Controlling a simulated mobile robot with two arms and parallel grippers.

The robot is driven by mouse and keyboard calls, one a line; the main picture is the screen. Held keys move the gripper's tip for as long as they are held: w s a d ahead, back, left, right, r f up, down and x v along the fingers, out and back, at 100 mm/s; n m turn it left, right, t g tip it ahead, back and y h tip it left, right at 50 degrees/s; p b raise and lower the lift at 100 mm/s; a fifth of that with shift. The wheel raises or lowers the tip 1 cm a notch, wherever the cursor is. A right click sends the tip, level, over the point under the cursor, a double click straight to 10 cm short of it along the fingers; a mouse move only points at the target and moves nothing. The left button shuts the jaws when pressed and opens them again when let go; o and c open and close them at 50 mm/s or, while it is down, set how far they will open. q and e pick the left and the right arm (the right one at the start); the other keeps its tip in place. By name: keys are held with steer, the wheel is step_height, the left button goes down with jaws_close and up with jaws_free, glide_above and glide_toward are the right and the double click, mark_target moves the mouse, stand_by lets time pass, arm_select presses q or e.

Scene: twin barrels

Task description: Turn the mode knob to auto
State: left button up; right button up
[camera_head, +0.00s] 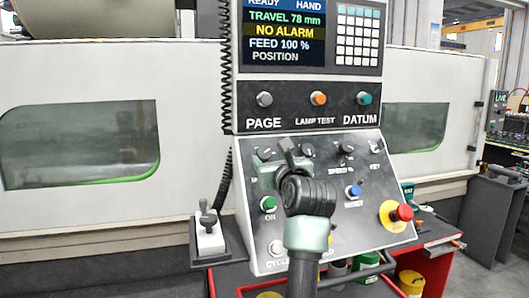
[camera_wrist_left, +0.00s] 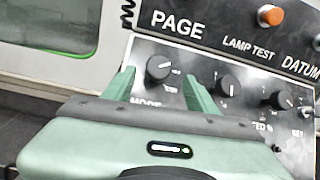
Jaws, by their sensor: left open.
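The mode knob (camera_wrist_left: 160,67) is a round black knob with a pale pointer mark, above the partly covered label MODE in the left wrist view. In the head view it is a small dark knob (camera_head: 264,153) at the upper left of the sloped panel, partly hidden by my gripper. My left gripper (camera_wrist_left: 161,88) is open, its two green fingers on either side of the knob in the picture. I cannot tell whether they touch it. In the head view my left gripper (camera_head: 284,154) is in front of the panel's upper left. The screen (camera_head: 285,32) reads HAND. My right gripper is not in view.
Another black knob (camera_wrist_left: 229,86) is close to the right finger. PAGE, LAMP TEST and DATUM buttons (camera_head: 318,98) are above. A green ON button (camera_head: 267,203), blue button (camera_head: 353,191) and red emergency stop (camera_head: 402,213) are lower. A joystick box (camera_head: 208,235) is at left.

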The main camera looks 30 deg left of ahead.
mark_target(265, 154)
arm_select(q)
steer(key=p+x, duration=0.2)
steer(key=x, duration=0.3)
steer(key=shift+w+a+r+p, duration=0.1)
steer(key=shift+w+a+p, duration=0.05)
steer(key=shift+a+p, duration=0.25)
steer(key=shift+w+a, duration=0.3)
steer(key=shift+w, duration=0.05)
